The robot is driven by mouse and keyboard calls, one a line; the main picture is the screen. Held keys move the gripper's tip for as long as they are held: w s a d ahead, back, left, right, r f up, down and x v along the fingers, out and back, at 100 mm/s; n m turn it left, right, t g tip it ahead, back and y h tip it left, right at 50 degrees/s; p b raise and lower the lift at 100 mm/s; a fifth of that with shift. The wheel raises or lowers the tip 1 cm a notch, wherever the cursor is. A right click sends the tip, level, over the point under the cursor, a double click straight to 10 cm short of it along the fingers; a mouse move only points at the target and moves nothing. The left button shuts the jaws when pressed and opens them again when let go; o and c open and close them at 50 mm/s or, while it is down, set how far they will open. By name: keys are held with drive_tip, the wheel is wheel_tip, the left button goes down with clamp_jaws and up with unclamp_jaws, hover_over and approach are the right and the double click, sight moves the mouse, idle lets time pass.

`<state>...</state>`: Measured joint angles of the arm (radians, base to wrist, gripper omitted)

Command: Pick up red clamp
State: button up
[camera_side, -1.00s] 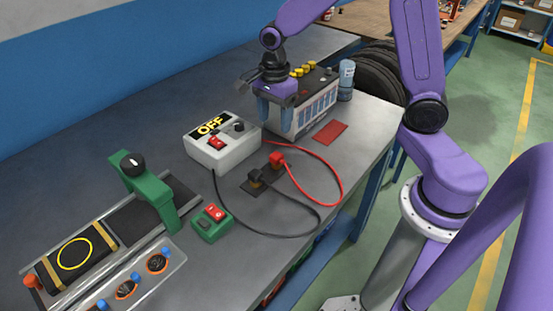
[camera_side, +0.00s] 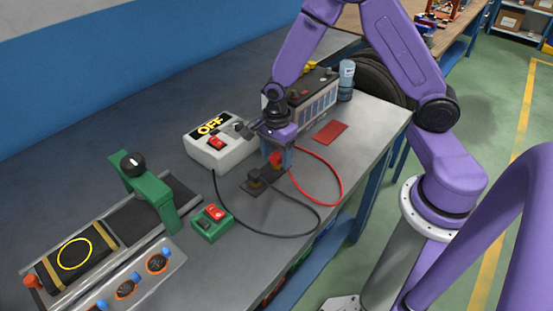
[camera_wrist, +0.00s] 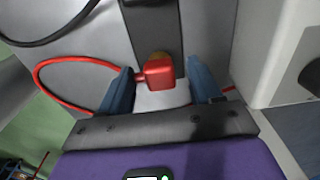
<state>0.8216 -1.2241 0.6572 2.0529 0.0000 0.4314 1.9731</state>
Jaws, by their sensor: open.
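The red clamp (camera_side: 276,158) sits on a dark holder plate (camera_side: 264,179) on the workbench, with a red cable running from it. In the wrist view the red clamp (camera_wrist: 158,72) lies between my two blue fingers, nearer the left one; whether that finger touches it I cannot tell. My gripper (camera_side: 278,157) is open and directly above and around the clamp in the side view, hiding part of it. The fingers also show in the wrist view (camera_wrist: 160,88), spread apart. A black clamp (camera_side: 257,176) sits on the same plate, in front of the red one.
The white OFF charger box (camera_side: 234,155) stands close left of my gripper; it also fills the right of the wrist view (camera_wrist: 285,50). A battery (camera_side: 316,108) stands behind. A red pad (camera_side: 330,132) lies to the right. A green switch box (camera_side: 211,223) is front left. Cables loop over the bench.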

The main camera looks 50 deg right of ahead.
drive_tip(key=shift+f, duration=0.3)
drive_tip(key=c, duration=1)
drive_tip(key=shift+c, duration=0.2)
drive_tip(key=shift+r, duration=0.2)
